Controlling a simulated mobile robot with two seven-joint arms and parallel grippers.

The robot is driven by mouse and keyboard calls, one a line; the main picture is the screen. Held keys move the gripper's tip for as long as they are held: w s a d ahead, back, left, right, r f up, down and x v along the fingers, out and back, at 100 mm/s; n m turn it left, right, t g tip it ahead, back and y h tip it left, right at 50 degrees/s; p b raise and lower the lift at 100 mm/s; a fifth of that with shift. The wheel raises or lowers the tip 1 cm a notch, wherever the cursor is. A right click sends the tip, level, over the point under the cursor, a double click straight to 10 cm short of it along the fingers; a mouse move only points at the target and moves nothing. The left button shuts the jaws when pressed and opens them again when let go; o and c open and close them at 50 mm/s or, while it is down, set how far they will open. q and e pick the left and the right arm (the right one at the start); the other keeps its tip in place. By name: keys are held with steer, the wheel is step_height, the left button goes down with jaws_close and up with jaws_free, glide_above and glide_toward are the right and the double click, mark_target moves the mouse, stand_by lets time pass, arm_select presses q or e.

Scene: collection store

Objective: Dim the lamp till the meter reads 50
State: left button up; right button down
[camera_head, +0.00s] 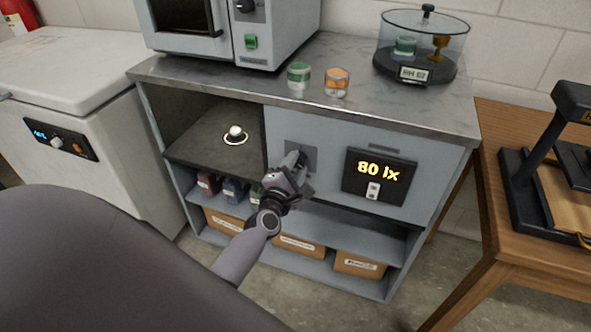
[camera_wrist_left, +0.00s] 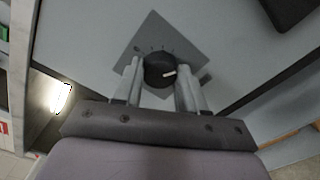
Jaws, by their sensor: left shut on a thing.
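The dimmer knob (camera_wrist_left: 160,66) is black and round with a white pointer mark, on a grey square plate (camera_head: 308,152) on the cabinet front. My left gripper (camera_head: 292,168) is shut on this knob, one finger on each side, as the left wrist view shows. In the head view the gripper and arm hide the knob. The meter (camera_head: 378,177) is a dark panel to the right of the plate, and its yellow digits appear to read 80 lx. A small white lamp (camera_head: 235,131) sits in the open compartment on the left; its glow shows in the left wrist view (camera_wrist_left: 61,97).
Two small jars, green-lidded (camera_head: 299,76) and orange-lidded (camera_head: 336,82), stand on the cabinet top beside a glass dome (camera_head: 420,50). An oven-like unit (camera_head: 230,35) stands at the back left. A white chest (camera_head: 60,75) is at left, a wooden table (camera_head: 500,150) at right.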

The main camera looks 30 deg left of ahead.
arm_select(q)
steer(key=n+b, duration=0.1)
steer(key=n, duration=0.2)
steer(key=shift+n, duration=0.3)
steer(key=shift+r+n+b, duration=0.15)
steer(key=shift+n+b, duration=0.15)
steer(key=shift+n, duration=1.4)
steer(key=o, duration=1.1)
steer(key=shift+c, duration=0.2)
